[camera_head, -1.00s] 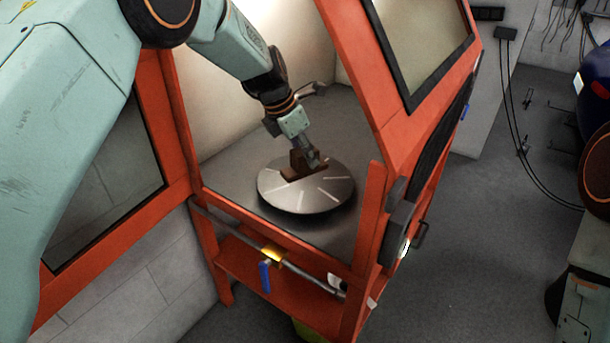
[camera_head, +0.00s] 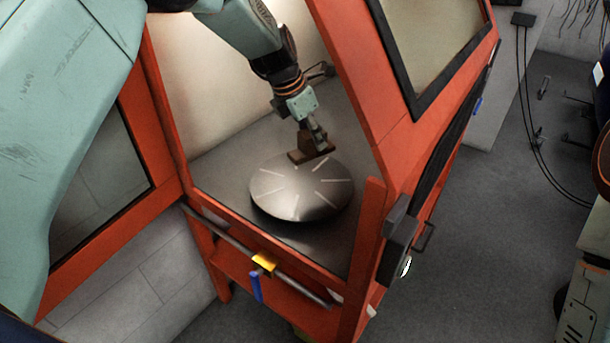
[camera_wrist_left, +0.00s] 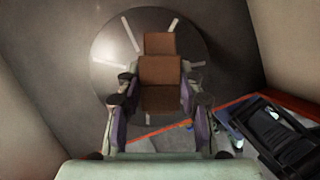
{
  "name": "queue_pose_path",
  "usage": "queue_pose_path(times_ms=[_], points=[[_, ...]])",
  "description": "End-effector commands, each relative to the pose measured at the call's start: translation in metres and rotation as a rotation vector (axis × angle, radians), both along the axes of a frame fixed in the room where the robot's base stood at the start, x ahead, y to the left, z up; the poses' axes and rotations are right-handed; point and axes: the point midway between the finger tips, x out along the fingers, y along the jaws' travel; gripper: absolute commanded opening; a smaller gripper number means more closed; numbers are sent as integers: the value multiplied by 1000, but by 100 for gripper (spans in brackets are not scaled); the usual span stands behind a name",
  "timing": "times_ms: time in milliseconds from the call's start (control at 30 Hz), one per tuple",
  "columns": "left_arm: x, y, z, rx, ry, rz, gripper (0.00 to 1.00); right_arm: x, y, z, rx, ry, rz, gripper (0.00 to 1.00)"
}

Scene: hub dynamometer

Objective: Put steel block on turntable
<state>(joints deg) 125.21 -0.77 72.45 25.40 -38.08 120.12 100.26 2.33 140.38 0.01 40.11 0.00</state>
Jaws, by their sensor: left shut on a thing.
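The steel block (camera_head: 306,153) looks brown and stepped. My left gripper (camera_head: 322,146) is shut on it, with a finger on either side in the left wrist view (camera_wrist_left: 155,103). The block (camera_wrist_left: 160,70) shows there against the turntable (camera_wrist_left: 108,52). The turntable (camera_head: 300,195) is a round grey disc with pale radial lines, inside the orange-framed cabin. In the head view the block overlaps the disc's far edge. I cannot tell whether it touches the disc or hangs above it. My right gripper is not in view.
The orange frame (camera_head: 372,235) stands around the turntable, with a near post on its right. A grey rail (camera_head: 292,270) with a yellow piece and a blue handle (camera_head: 256,288) crosses the front. A pale wall (camera_head: 235,75) is behind. Most of the disc is bare.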

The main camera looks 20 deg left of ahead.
Motion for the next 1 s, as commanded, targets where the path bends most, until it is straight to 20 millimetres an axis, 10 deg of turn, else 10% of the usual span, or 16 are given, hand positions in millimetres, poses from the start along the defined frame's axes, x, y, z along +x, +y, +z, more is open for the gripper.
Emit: queue_pose_path(times_ms=[300, 1000], points=[[-4, 0, -51, -1, 1, 2, 0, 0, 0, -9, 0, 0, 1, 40], [1, 1, -96, 0, -2, 2, 0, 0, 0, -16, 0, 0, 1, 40]])
